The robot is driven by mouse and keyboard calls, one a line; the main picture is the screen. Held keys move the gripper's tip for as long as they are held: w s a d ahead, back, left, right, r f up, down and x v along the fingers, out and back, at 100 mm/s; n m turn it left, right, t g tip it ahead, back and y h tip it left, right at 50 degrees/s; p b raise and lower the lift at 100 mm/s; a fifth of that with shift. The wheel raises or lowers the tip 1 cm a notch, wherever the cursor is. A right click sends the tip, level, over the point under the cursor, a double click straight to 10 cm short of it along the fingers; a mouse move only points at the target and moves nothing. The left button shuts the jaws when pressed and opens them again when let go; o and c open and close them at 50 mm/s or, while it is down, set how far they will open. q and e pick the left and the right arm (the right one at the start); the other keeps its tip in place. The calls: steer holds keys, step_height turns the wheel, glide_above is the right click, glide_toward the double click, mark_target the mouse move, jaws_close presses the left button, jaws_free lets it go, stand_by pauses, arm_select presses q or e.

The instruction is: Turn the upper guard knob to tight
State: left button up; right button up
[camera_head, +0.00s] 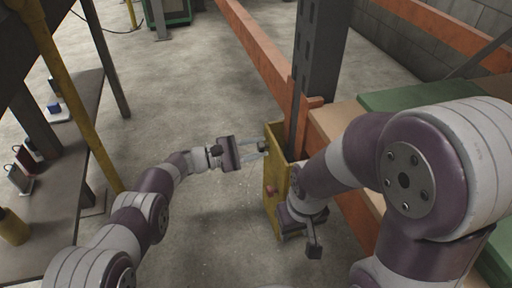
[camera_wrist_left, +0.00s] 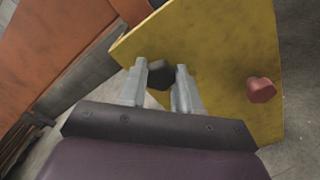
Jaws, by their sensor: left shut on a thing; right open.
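The yellow guard plate (camera_head: 272,208) is fixed at the foot of a dark upright post. A black knob (camera_wrist_left: 159,75) and a red knob (camera_wrist_left: 261,90) sit on its face. In the head view the red knob (camera_head: 270,189) is lower on the plate than the black one. My left gripper (camera_wrist_left: 161,70) is shut on the black knob, one finger on each side of it; its fingers (camera_head: 256,150) point right at the plate in the head view. My right gripper (camera_head: 301,236) is open and empty, lower down by the guard's near edge and partly hidden by its own arm.
The dark post (camera_head: 320,60) and orange beams (camera_head: 260,50) stand behind the guard. Boards and green-topped stacks (camera_head: 400,95) lie at the right, behind my right arm. A grey bench (camera_head: 60,190) with small items and a yellow pole (camera_head: 75,100) are at the left. Open concrete floor lies between.

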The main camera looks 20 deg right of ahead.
arm_select(q)
steer(key=o, duration=1.1)
steer(key=shift+c, duration=0.2)
steer(key=shift+a+r, duration=0.1)
steer(key=shift+a, duration=0.25)
steer(key=a+p, duration=0.5)
steer(key=a, duration=0.7)
steer(key=shift+s+p, duration=0.25)
steer(key=shift+p, duration=0.15)
